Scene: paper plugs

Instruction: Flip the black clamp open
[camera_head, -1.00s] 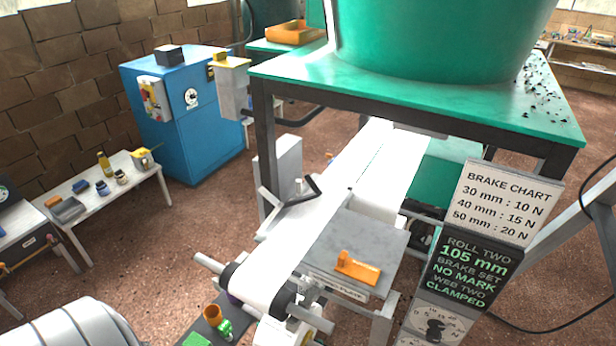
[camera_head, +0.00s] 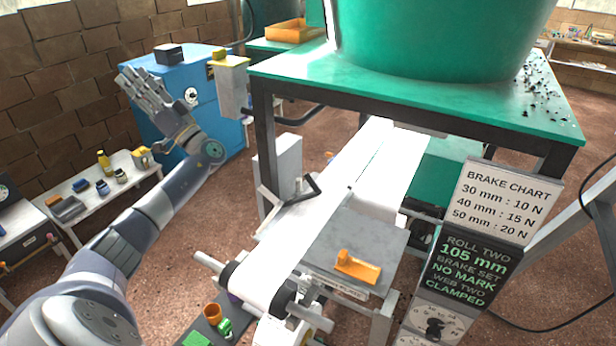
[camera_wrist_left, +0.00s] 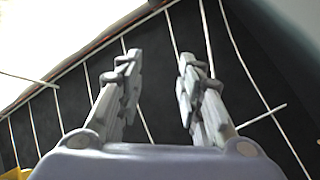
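The black clamp (camera_head: 314,187) is a dark bent bar beside a pale upright housing. It lies at the left edge of the white paper web (camera_head: 300,224), near the middle of the head view. My left gripper (camera_head: 138,86) is raised in front of the blue cabinet, well left of the clamp and apart from it. In the left wrist view its two fingers (camera_wrist_left: 158,60) stand apart with nothing between them. A dark surface with thin white lines shows behind them. The clamp cannot be made out there. My right gripper is out of view.
A green-topped table (camera_head: 420,95) stands over the web. An orange piece (camera_head: 357,268) sits on the grey plate (camera_head: 345,237). A sign (camera_head: 468,262) reads "WEB TWO CLAMPED". A white bench (camera_head: 100,205) with small items stands at left. Open floor lies between bench and web.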

